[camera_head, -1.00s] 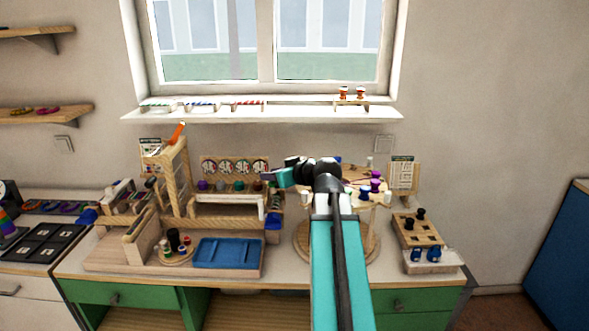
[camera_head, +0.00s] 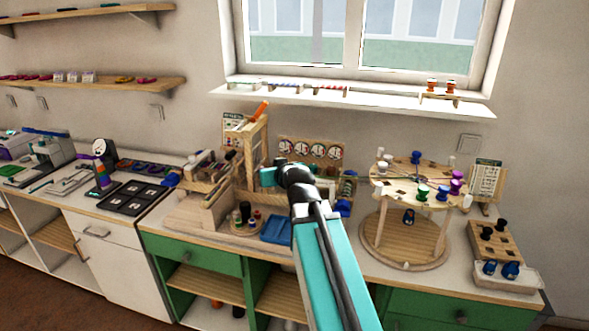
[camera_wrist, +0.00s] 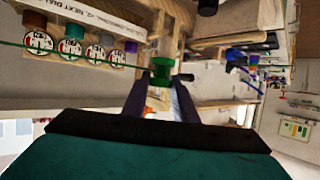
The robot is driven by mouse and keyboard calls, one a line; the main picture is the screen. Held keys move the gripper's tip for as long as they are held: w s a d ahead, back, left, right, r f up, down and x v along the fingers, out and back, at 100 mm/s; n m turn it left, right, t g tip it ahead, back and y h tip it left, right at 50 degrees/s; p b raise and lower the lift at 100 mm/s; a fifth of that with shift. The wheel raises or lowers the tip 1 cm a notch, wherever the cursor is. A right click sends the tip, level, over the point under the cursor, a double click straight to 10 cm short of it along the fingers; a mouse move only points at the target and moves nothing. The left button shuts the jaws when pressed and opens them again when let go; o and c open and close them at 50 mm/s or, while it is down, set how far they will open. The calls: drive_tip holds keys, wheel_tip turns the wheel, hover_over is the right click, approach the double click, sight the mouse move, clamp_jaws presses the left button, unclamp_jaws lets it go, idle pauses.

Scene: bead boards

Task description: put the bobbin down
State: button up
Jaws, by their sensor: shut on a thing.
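In the wrist view a green bobbin (camera_wrist: 161,70) sits between the two dark fingertips of my gripper (camera_wrist: 162,78), which is shut on it. The bobbin is held in the air, and I cannot see a surface touching it. In the head view my gripper (camera_head: 268,177) is in front of the wooden tower (camera_head: 254,150), above the back of the bench. The round two-level stand (camera_head: 447,205), with several coloured bobbins on top, is to the right of my arm.
A dial board (camera_head: 311,148) stands behind my gripper; its dials also show in the wrist view (camera_wrist: 67,46). My arm partly covers the blue tray (camera_head: 277,230). A peg block (camera_head: 494,240) is at the bench's right end. A windowsill (camera_head: 370,100) and shelves are behind.

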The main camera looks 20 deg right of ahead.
drive_tip(key=w+a, duration=0.1)
drive_tip(key=a, duration=1.2)
drive_tip(key=shift+w+r+n+y, duration=0.3)
drive_tip(key=shift+y, duration=0.1)
drive_tip(key=shift+a, duration=0.1)
